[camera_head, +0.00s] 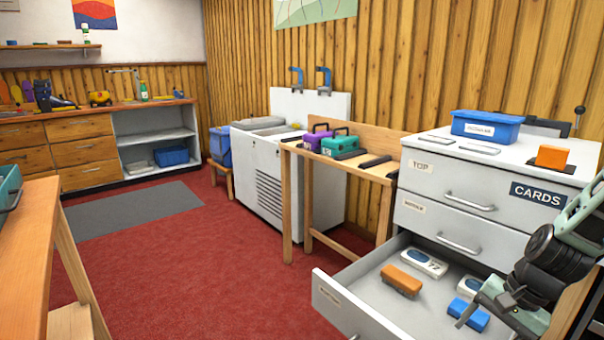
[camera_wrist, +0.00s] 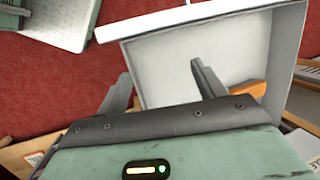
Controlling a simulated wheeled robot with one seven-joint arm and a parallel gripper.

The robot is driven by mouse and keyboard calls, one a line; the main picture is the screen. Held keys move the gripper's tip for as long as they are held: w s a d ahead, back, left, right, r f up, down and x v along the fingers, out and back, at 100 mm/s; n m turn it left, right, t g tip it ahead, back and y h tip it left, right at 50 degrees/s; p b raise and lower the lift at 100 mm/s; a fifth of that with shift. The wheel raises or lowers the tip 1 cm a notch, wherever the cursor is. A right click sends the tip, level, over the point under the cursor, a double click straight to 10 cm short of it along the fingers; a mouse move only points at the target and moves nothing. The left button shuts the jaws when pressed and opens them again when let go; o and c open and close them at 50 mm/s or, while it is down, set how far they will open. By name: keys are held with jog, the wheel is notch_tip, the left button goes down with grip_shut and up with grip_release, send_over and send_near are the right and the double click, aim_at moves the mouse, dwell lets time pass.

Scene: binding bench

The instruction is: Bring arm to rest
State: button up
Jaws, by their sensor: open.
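My gripper (camera_head: 484,318) is at the lower right of the head view, over the open bottom drawer (camera_head: 335,300) of the grey cabinet. In the wrist view its two fingers (camera_wrist: 160,82) are spread apart with nothing between them. Part of the pale drawer (camera_wrist: 165,45) lies beyond the fingers, and an orange thing (camera_wrist: 246,92) shows partly behind the right finger. In the head view the drawer holds an orange brush-like block (camera_head: 401,280), white devices (camera_head: 423,263) and a blue block (camera_head: 468,314). My arm hides the drawer's right part.
The cabinet's upper drawers (camera_head: 470,187) are shut. A blue bin (camera_head: 487,126) and an orange block (camera_head: 553,156) stand on its top. A narrow wooden table (camera_head: 288,200) stands left of it. Red floor (camera_head: 220,270) is clear in the middle; a wooden bench (camera_head: 30,250) stands at left.

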jog(key=s+a+r+n+t+h, duration=0.1)
jog(key=s+a+r+n+h, duration=0.1)
jog(key=r+n, duration=0.35)
jog(key=s+a+r+n+t+h, duration=0.1)
jog(key=s+a+r+n+h, duration=0.15)
jog(key=r+n, duration=0.3)
jog(key=s+a+f+n+g+b, duration=0.1)
jog(key=s+a+f+n+b, duration=0.15)
jog(key=s+a, duration=0.3)
jog(key=s+a+f+n+g+y+b, duration=0.1)
jog(key=s+a+f+n+b, duration=0.1)
jog(key=s+a+b, duration=0.3)
jog(key=s+a+f+n+g+b, duration=0.1)
jog(key=s+a+f+n+b, duration=0.15)
jog(key=a, duration=0.45)
notch_tip(320, 180, up, 29)
jog(key=p, duration=2.9)
jog(key=shift+s+d+r+p, duration=0.15)
jog(key=shift+s+p, duration=0.2)
